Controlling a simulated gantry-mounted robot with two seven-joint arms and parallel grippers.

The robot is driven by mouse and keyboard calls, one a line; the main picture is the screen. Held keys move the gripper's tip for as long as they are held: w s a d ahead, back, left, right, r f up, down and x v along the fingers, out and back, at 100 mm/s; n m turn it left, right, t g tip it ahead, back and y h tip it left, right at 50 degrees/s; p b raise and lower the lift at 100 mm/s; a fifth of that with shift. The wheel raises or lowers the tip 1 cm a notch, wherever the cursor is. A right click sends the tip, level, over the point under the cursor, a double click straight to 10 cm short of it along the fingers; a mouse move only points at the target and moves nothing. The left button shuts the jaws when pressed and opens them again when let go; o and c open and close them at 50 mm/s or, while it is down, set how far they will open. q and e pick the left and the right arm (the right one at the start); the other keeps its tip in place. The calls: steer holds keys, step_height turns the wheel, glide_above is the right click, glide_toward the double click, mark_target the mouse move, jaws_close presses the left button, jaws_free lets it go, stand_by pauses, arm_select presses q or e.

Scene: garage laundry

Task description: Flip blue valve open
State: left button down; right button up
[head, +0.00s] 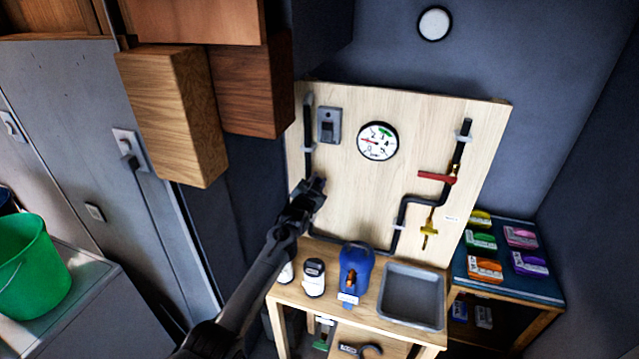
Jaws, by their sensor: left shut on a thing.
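My left gripper (314,188) is at the left black pipe (308,125) on the wooden panel (355,195). It is shut at the spot where the pipe runs down behind it. The blue valve is hidden behind the gripper's fingers, so I cannot see which way its handle points. On the right pipe (460,140), a red valve handle (435,177) lies across the pipe. A yellow valve (429,228) sits lower on the right. My right gripper is not in view.
A round gauge (377,141) and a grey switch box (329,126) are on the panel. A blue jug (355,268), white bottles (314,280) and a grey tray (412,295) stand on the bench below. Wooden cabinets (170,115) hang at upper left.

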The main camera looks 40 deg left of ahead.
arm_select(q)
steer(key=c, duration=1)
jaws_free()
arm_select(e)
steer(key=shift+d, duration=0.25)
arm_select(q)
steer(key=shift+r, duration=0.1)
